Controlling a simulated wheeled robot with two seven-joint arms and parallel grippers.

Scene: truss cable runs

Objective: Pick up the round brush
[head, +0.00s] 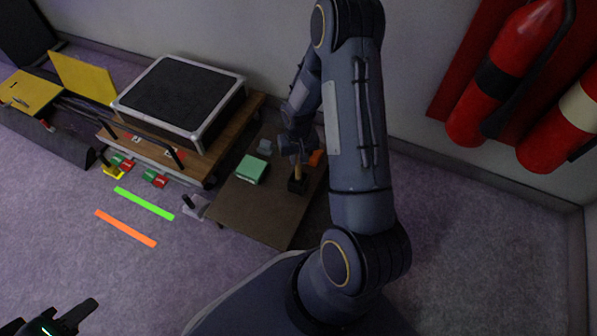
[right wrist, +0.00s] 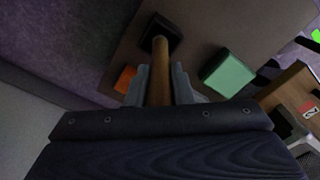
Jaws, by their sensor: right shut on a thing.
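The round brush has a wooden handle (right wrist: 160,72) that stands between the grey fingers of my right gripper (right wrist: 159,88) in the right wrist view. My right gripper (head: 297,160) is shut on that handle. In the head view the handle (head: 298,172) is upright, its lower end at a black square block (head: 297,186) on the brown board. The block (right wrist: 160,34) also shows at the handle's far end in the right wrist view. I cannot tell whether the brush touches it or what its head looks like. My left gripper (head: 52,318) is partly cut off at the lower left, away from the board.
The brown board (head: 262,222) also bears a green box (head: 250,169), a small grey piece (head: 265,147) and an orange piece (head: 316,158) close to my right gripper. A black-topped case (head: 183,97) stands to the left. Red extinguishers (head: 500,75) hang at right.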

